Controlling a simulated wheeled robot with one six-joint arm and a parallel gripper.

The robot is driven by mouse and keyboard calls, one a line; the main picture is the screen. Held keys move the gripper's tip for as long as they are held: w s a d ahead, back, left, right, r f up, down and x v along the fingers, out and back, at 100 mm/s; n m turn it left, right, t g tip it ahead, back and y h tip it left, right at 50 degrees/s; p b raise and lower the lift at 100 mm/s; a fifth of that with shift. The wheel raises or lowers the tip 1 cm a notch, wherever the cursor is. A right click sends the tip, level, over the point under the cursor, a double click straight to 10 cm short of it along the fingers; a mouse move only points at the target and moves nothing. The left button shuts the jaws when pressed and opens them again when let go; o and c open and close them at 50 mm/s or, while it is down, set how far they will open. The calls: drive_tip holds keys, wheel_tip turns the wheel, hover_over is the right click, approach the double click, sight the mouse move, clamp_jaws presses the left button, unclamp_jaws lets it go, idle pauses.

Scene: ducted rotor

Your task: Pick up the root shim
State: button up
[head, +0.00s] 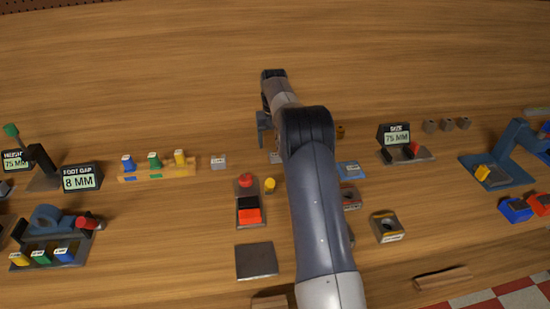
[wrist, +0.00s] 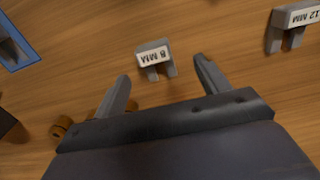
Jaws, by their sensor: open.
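A small grey two-legged block marked 8 MM (wrist: 154,58) lies ahead of my gripper (wrist: 162,72) in the wrist view, lined up with the gap between the fingers. It looks like a shim; no label reads "root shim". In the head view this block (head: 275,157) is mostly hidden by my arm. A similar grey block marked 12 MM (wrist: 292,28) stands off to the right in the wrist view and left of my arm in the head view (head: 219,162). My gripper is open and empty; the fingers appear apart from the 8 MM block.
A display reading FOOT GAP 8 MM (head: 82,178) stands at left. A rack with coloured tabs (head: 157,168) is left of the blocks. A blue-edged plate (wrist: 14,48) is at left in the wrist view. Brass-coloured round parts (wrist: 62,128) lie by the left finger. The table behind is clear.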

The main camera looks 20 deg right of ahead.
drive_tip(key=f, duration=0.2)
drive_tip(key=f+p, duration=0.1)
drive_tip(key=f, duration=0.1)
drive_tip(key=shift+s+d+f, duration=0.1)
drive_tip(key=shift+s+d, duration=0.25)
drive_tip(key=shift+f, duration=0.6)
drive_tip(key=shift+c, duration=0.5)
drive_tip(key=c, duration=1)
